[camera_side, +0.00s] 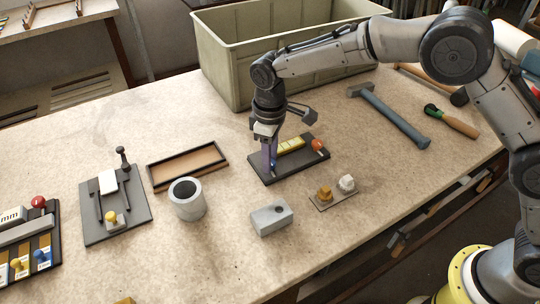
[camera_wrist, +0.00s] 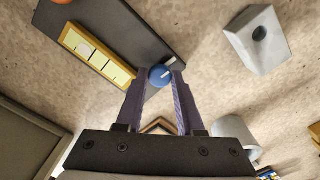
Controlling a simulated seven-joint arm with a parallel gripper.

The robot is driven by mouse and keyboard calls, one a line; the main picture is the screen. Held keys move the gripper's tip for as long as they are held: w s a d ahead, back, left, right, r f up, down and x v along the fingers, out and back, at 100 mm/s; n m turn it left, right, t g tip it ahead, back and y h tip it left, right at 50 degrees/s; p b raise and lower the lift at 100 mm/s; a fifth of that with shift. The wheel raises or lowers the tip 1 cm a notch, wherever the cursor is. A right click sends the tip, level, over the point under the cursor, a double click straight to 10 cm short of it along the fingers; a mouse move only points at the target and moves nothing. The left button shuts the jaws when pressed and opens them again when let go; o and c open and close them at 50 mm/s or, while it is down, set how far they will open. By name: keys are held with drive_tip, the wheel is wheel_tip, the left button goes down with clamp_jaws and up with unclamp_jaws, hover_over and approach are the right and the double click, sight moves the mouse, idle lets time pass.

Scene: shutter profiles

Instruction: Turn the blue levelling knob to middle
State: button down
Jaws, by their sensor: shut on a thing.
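The blue levelling knob (camera_wrist: 160,76) sits at the end of a dark base plate (camera_wrist: 112,22), beside a yellow level strip (camera_wrist: 97,51). A pale mark shows on the knob's edge. My gripper (camera_wrist: 160,79) is shut on the knob, with one purple finger on each side of it. In the side view my gripper (camera_side: 269,165) points down at the left end of the dark plate (camera_side: 292,167), and its fingers mostly hide the knob. The yellow strip (camera_side: 291,145) and an orange knob (camera_side: 317,145) lie to the right on the same plate.
A grey block with a hole (camera_side: 270,219) and a small plate with two knobs (camera_side: 334,194) stand in front. A grey cup (camera_side: 187,200) and shallow tray (camera_side: 188,167) are to the left. A large green bin (camera_side: 225,70) stands behind; a hammer (camera_side: 395,118) lies right.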

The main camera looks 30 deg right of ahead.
drive_tip(key=shift+r+n, duration=0.1)
drive_tip(key=shift+n, duration=0.4)
drive_tip(key=c, duration=0.5)
unclamp_jaws()
wheel_tip(320, 180, up, 14)
drive_tip(key=shift+f, duration=0.1)
idle(0.5)
